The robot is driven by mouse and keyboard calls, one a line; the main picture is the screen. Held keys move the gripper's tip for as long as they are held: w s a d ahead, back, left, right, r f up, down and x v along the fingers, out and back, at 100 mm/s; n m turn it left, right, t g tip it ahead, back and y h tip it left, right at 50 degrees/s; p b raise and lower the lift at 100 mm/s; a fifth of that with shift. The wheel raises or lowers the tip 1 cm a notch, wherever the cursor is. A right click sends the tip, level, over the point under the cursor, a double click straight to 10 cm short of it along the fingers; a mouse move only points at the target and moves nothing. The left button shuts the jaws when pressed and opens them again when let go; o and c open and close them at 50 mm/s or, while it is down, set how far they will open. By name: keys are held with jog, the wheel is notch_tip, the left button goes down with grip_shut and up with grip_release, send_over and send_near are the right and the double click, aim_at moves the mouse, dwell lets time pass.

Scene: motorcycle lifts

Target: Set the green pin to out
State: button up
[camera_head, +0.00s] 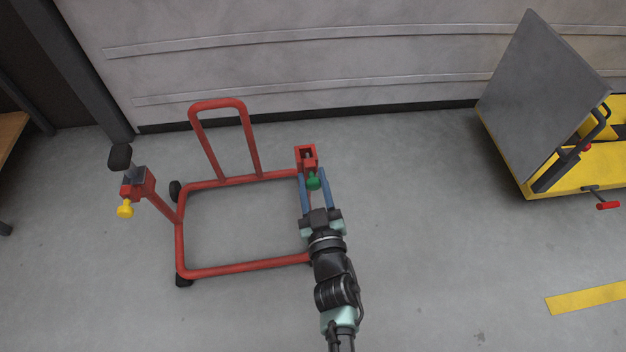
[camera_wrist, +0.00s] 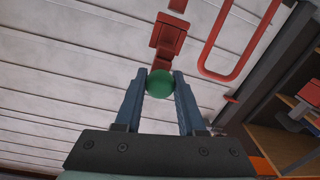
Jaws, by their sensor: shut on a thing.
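The green pin (camera_head: 314,183) has a round knob and sits at the red upright bracket (camera_head: 306,155) on the right side of a red tube stand. In the wrist view the green knob (camera_wrist: 160,83) lies between the fingertips, with the red bracket (camera_wrist: 170,33) just beyond it. My gripper (camera_head: 315,179) is shut on the green knob, its blue fingers touching it on both sides. The pin's shaft is hidden behind the knob, so I cannot tell how far it is in the bracket.
The red stand (camera_head: 180,245) has a hoop handle at the back. A yellow knob (camera_head: 125,210) sits on its left post, below a black pad (camera_head: 120,157). A yellow lift (camera_head: 540,188) with a grey plate stands at right. A wall runs behind; floor in front is clear.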

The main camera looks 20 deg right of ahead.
grip_shut()
dwell(0.8)
jog(key=shift+p+v, duration=0.3)
jog(key=shift+v, duration=1.1)
jog(key=o, duration=0.9)
grip_release()
jog(key=shift+o, duration=0.2)
jog(key=shift+s, duration=0.1)
jog(key=p+v, duration=0.5)
jog(key=v, duration=0.7)
jog(key=shift+s, duration=0.4)
